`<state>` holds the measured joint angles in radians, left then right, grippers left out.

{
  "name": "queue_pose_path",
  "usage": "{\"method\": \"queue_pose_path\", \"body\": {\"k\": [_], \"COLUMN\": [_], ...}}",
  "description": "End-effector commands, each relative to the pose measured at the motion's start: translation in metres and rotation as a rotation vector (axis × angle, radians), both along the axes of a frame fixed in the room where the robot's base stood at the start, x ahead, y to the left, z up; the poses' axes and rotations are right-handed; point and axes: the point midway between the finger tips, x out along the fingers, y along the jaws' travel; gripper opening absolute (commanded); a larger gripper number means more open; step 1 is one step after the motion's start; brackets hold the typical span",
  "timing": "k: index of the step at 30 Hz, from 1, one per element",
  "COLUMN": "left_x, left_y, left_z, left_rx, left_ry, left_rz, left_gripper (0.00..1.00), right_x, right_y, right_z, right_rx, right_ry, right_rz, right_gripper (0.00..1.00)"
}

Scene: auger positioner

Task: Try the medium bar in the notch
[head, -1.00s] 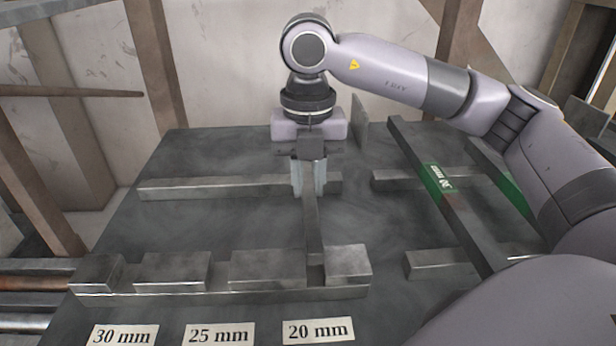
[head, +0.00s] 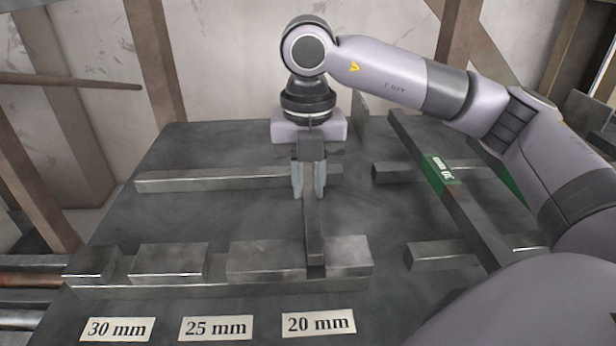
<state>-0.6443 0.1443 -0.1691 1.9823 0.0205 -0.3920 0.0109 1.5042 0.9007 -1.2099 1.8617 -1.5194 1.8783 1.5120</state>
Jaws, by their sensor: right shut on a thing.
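My right gripper (head: 309,192) points down over the table and is shut on a grey metal bar (head: 313,228). The bar runs from the fingers toward the front, and its near end is at the gap above the 20 mm label (head: 318,323). This gap lies between two blocks of the notched gauge (head: 200,290). I cannot tell whether the end is down inside the notch or just above it. No size mark shows on the held bar. The other notches, above the 25 mm label (head: 216,327) and the 30 mm label (head: 117,329), look empty. My left gripper is out of view.
A long low rail (head: 200,180) lies behind the gauge. At the right, a bar with a green band (head: 440,170) lies across short rails, with another green-banded bar (head: 508,178) partly behind my arm. The table between rail and gauge, left of the held bar, is clear.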

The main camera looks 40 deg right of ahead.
Motion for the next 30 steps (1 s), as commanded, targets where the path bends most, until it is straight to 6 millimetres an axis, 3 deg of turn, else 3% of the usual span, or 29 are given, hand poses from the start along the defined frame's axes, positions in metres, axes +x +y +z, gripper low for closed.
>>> {"method": "queue_pose_path", "body": {"k": [18,19,21,30], "left_x": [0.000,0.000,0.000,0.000], "left_y": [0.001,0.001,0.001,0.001], "left_z": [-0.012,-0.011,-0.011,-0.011], "left_rx": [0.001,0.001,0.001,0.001], "left_ry": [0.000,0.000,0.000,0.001], "left_rz": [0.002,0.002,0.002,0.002], "left_gripper": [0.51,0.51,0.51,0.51], "right_x": [0.000,0.000,0.000,0.000], "right_y": [0.000,0.000,0.000,0.000], "right_z": [-0.013,-0.012,-0.012,-0.014], "right_rx": [0.002,0.002,0.001,-0.001], "right_ry": [-0.005,-0.005,-0.004,0.002], "right_rz": [0.000,0.000,0.000,0.000], "right_gripper": [0.00,0.27,0.50,0.51]}}
